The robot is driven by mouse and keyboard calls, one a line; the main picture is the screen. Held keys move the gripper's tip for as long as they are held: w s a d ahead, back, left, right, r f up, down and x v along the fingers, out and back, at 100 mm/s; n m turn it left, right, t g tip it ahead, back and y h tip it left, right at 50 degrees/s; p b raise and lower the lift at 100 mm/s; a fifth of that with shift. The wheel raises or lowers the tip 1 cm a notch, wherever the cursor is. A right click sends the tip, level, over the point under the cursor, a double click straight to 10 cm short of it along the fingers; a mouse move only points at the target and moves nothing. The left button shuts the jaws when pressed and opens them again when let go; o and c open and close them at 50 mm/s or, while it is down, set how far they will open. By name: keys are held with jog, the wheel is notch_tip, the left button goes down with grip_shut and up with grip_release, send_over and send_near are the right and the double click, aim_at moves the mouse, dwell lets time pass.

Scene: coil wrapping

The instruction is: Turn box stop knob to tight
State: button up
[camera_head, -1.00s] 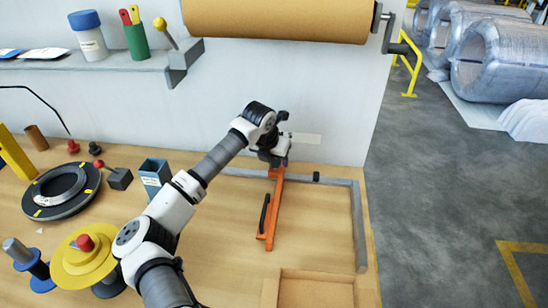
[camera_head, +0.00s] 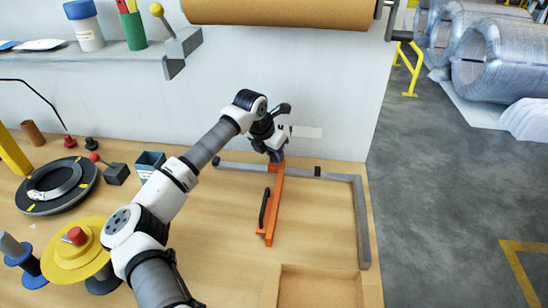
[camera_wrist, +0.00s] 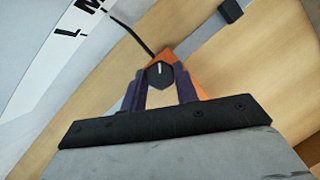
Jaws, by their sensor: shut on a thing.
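The knob (camera_wrist: 160,74) is small and dark with a white mark, and sits over an orange part in the wrist view. My gripper (camera_wrist: 165,84) is shut on it, with one dark finger on each side. The white mark points roughly up in that view. In the camera_head view my gripper (camera_head: 276,158) is at the far end of the orange stop bar (camera_head: 275,200), by the grey rail. There the gripper hides the knob. No tight or loose marking is readable.
A grey rail (camera_head: 361,220) edges the table, with a small black block (camera_head: 317,171) on it. A lettered white label (camera_head: 305,131) is on the wall behind. A shallow wooden tray (camera_head: 272,290) is at the front. Yellow spool (camera_head: 75,262) and black ring (camera_head: 30,206) stand left.

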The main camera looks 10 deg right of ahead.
jog(key=m+g+b, duration=0.1)
jog(key=m+b, duration=0.1)
jog(key=m, duration=0.1)
jog(key=shift+w+m+h, duration=0.15)
jog(key=shift+m+h, duration=0.15)
jog(key=shift+m, duration=0.1)
jog(key=shift+w+r+m+g+b, duration=0.1)
jog(key=shift+m+g+b, duration=0.75)
jog(key=shift+m, duration=1.05)
jog(key=o, duration=1)
jog(key=shift+g, duration=0.25)
jog(key=b+v, duration=0.2)
jog(key=v, duration=1.2)
